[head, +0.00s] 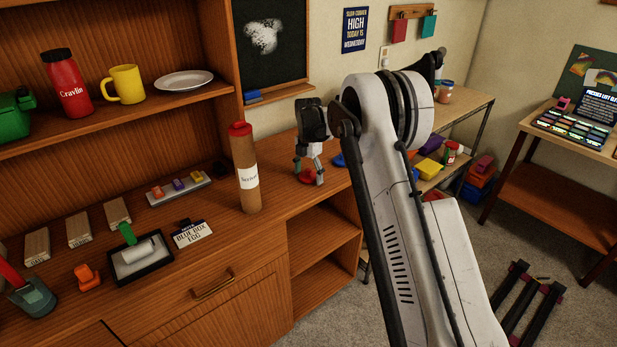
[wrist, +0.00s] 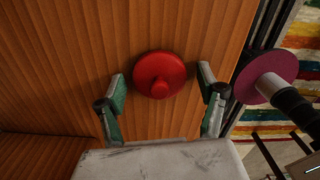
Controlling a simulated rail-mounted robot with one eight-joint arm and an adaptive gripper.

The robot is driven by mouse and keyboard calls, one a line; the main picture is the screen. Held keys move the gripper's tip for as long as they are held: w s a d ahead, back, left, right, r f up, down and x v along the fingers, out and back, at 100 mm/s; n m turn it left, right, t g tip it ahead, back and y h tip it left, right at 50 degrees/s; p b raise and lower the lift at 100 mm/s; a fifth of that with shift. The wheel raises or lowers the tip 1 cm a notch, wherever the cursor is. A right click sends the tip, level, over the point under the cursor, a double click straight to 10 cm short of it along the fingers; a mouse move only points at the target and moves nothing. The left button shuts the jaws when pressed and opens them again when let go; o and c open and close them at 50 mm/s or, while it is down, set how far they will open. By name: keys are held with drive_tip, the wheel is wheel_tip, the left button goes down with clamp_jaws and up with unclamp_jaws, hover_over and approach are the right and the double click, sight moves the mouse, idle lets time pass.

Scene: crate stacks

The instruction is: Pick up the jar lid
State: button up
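In the head view the red lid (head: 307,176) is near the counter's right end, partly behind a finger. My gripper (head: 309,176) is above the counter at the lid, fingers pointing down. In the wrist view my gripper (wrist: 161,85) is open, with one green-padded finger on each side of the lid. Neither finger appears to touch it.
A tall brown cylinder (head: 246,175) with a red top stands left of my gripper. A blue object (head: 338,160) is just right of it. A purple disc (wrist: 267,77) on a dark rod shows beyond the counter edge. Shelves (head: 317,222) are open below the counter.

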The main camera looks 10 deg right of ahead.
drive_tip(key=c, duration=0.8)
drive_tip(key=shift+o, duration=0.2)
drive_tip(key=shift+r, duration=0.1)
